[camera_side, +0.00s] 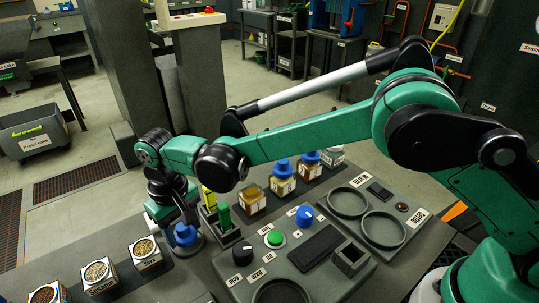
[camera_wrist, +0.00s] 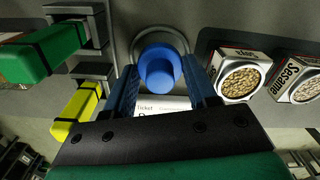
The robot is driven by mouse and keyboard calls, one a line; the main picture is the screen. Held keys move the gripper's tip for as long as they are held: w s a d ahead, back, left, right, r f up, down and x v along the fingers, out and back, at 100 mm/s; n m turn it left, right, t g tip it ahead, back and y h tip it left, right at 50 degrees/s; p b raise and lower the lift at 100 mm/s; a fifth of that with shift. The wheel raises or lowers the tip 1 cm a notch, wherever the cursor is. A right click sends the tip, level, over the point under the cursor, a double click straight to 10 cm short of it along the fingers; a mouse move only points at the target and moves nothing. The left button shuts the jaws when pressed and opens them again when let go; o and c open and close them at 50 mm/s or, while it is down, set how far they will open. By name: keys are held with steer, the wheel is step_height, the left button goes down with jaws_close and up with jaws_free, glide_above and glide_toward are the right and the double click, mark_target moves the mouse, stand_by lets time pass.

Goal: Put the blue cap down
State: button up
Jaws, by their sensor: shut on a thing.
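The blue cap (camera_wrist: 160,66) sits between the two blue fingers of my gripper (camera_wrist: 160,82) in the wrist view. The fingers are shut on it. A round grey ring or recess (camera_wrist: 150,33) shows around and behind the cap; I cannot tell whether the cap touches it. In the side view the blue cap (camera_side: 185,236) is low at the bench's left part, under my gripper (camera_side: 184,226), which partly hides it. A jar without a cap (camera_side: 252,199) stands to the right.
Open seed boxes, one marked Soya (camera_side: 145,253), stand left of my gripper. Green (camera_side: 224,217) and yellow (camera_side: 209,198) handles stand close on its right. Jars with blue caps (camera_side: 283,178) stand farther back. A white ticket (camera_wrist: 165,105) lies near the fingers.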

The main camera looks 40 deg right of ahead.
steer(key=shift+f, duration=0.25)
steer(key=shift+f, duration=0.35)
steer(key=o, duration=1.2)
